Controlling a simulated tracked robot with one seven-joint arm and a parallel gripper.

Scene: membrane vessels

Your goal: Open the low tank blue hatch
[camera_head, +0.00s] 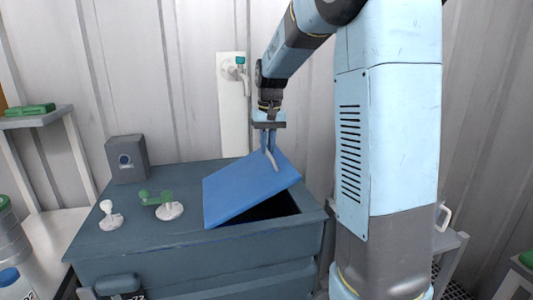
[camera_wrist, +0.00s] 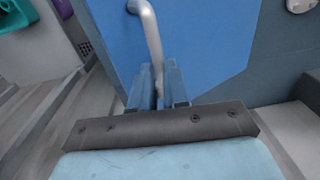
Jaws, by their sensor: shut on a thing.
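The blue hatch (camera_head: 240,190) on top of the low dark blue-grey tank (camera_head: 150,235) is tilted up, with a dark opening (camera_head: 272,207) showing under its raised right side. It also fills much of the wrist view (camera_wrist: 205,45). My gripper (camera_head: 268,142) is at the hatch's upper right part, shut on the pale handle (camera_head: 272,160). In the wrist view the handle (camera_wrist: 150,35) runs down between the two fingers of my gripper (camera_wrist: 158,88). The inside of the tank is too dark to make out.
A green-handled valve (camera_head: 165,205), a small white fitting (camera_head: 110,215) and a grey box (camera_head: 127,160) stand on the tank's left part. A white panel with a tap (camera_head: 233,100) is on the wall behind. A side table (camera_head: 40,120) is at left.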

